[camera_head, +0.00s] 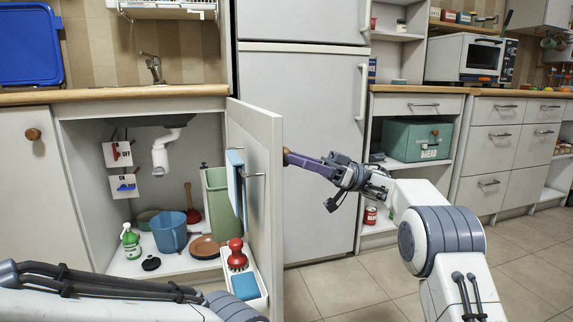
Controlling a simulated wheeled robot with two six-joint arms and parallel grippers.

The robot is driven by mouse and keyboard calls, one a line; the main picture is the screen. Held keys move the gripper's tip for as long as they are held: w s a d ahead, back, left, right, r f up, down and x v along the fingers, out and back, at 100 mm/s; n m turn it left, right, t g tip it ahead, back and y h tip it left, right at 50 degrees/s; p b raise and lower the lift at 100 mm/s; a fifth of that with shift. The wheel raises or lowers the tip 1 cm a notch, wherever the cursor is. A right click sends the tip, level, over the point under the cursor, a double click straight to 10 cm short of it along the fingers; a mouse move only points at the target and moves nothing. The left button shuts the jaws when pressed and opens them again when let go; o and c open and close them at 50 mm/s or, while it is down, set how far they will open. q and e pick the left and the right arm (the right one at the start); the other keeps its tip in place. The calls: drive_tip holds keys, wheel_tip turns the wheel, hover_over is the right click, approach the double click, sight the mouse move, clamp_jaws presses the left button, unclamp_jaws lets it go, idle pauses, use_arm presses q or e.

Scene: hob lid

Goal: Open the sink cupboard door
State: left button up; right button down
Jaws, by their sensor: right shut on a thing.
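The sink cupboard door (262,140) stands wide open, swung out to the right, with its edge towards me. My right gripper (291,157) reaches in from the right and is shut at the door's outer face. It appears to hold the door's knob, which the fingers and the door edge mostly hide. The sink cupboard (90,215) is open to view, with a white drain pipe (161,155) inside. My left arm crosses the bottom left, in front of the cupboard; its gripper is out of view.
A door rack (262,300) holds a red brush (236,257). The fridge (308,110) stands behind the door. Tiled floor (335,288) is free at right.

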drive_tip(key=shift+r, duration=0.15)
drive_tip(key=shift+c, duration=1.8)
unclamp_jaws()
drive_tip(key=b+v, duration=0.4)
drive_tip(key=v, duration=0.6)
drive_tip(key=shift+d, duration=0.25)
drive_tip(key=shift+w, duration=0.1)
